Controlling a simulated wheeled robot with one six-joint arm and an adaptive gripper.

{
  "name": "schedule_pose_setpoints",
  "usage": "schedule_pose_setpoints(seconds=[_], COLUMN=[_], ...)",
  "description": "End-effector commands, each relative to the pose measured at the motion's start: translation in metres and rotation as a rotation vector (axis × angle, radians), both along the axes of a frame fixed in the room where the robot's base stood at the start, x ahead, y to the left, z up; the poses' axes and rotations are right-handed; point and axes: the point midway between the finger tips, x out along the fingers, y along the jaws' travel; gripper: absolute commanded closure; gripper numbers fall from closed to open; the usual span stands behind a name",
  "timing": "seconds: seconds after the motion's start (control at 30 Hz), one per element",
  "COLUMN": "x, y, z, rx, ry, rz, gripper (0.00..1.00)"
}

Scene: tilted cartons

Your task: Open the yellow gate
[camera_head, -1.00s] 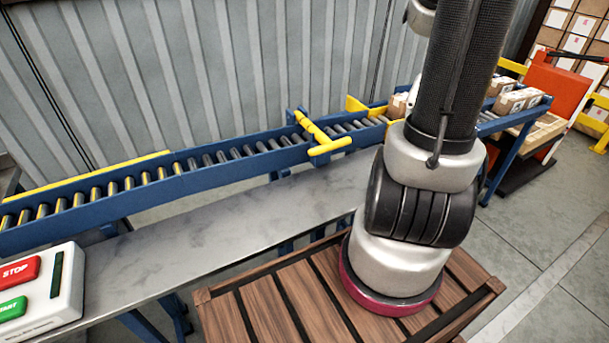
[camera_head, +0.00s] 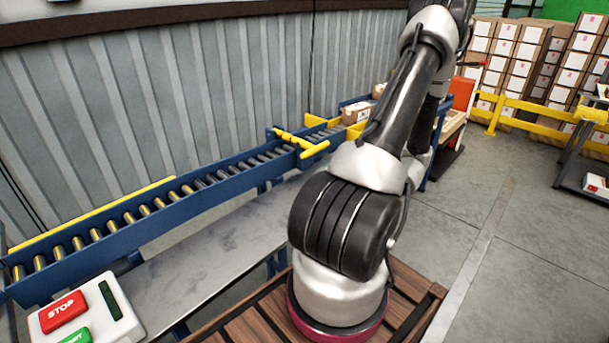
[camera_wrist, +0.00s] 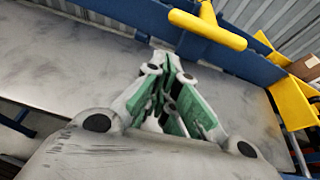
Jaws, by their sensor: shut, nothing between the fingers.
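The yellow gate (camera_head: 300,141) is a yellow bar with a T-shaped handle, lying across the blue roller conveyor (camera_head: 200,190) in the head view. In the wrist view the gate's yellow handle (camera_wrist: 208,31) is at the top, right of centre, in front of the blue conveyor rail. My gripper (camera_wrist: 166,62) is shut and empty in the wrist view, with green pads on its fingers. Its tips appear just below and left of the handle, with no contact visible. The head view shows my arm but not my gripper.
A grey metal table (camera_head: 205,262) runs along the conveyor's near side. A box with STOP and START buttons (camera_head: 88,318) sits at lower left. Cartons (camera_head: 356,112) rest on the conveyor beyond the gate. A yellow plate (camera_wrist: 292,103) stands right of my gripper. Open floor lies at right.

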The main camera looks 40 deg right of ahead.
Motion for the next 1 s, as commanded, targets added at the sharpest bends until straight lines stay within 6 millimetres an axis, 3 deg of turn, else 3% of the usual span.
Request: schedule_pose_setpoints(seconds=[0.1,0.27,0.7,1.0], x=[0.007,0.018,0.088,0.102], y=[-0.011,-0.011,-0.005,-0.004], z=[0.004,0.003,-0.021,-0.026], rx=[0.010,0.024,0.022,0.023], ry=[-0.019,-0.027,-0.026,-0.026], rz=[-0.050,-0.063,-0.060,-0.062], gripper=[1.00,1.00,1.00,1.00])
